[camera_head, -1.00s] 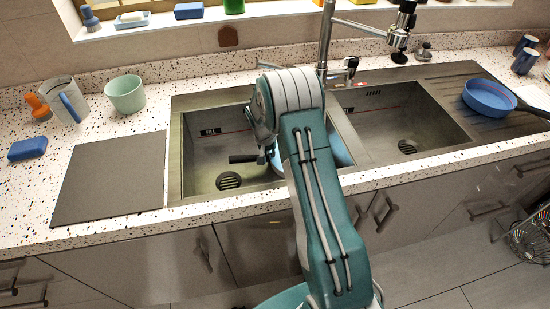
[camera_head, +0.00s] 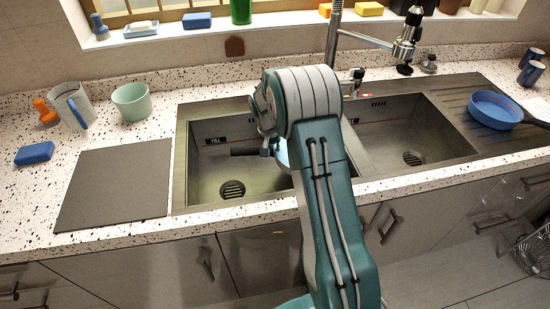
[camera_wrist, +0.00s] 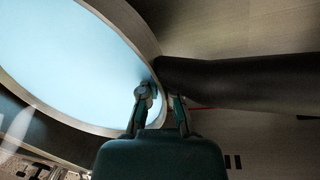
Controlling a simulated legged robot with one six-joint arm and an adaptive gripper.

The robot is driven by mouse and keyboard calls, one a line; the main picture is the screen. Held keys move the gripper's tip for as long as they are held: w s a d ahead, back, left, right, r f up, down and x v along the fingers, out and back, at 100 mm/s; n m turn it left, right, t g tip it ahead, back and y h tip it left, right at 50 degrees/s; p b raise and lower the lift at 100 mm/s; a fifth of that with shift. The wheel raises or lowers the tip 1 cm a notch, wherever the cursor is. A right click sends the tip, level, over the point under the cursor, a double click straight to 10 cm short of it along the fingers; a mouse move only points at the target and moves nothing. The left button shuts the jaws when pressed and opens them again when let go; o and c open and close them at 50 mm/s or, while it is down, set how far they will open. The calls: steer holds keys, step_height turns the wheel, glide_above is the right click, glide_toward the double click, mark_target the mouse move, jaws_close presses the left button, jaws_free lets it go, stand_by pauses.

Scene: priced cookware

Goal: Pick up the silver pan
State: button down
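The silver pan, with a pale blue inside, a metal rim and a black handle, fills the upper left of the wrist view (camera_wrist: 70,55). Its handle (camera_wrist: 240,82) runs to the right there. My gripper (camera_wrist: 161,95) is at the rim close to the handle's root, one finger inside the pan and one outside, closed on the wall. In the head view, the pan (camera_head: 282,154) is mostly hidden behind my arm, over the left sink basin, with its handle (camera_head: 245,151) pointing left.
The left sink basin (camera_head: 205,180) surrounds the pan's area; the right basin (camera_head: 410,140) is empty. A faucet (camera_head: 333,50) stands behind my arm. A blue pan (camera_head: 495,110) sits on the right drainer. A grey board (camera_head: 115,185) lies left of the sink.

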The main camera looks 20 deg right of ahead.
steer(key=shift+r, duration=5.2)
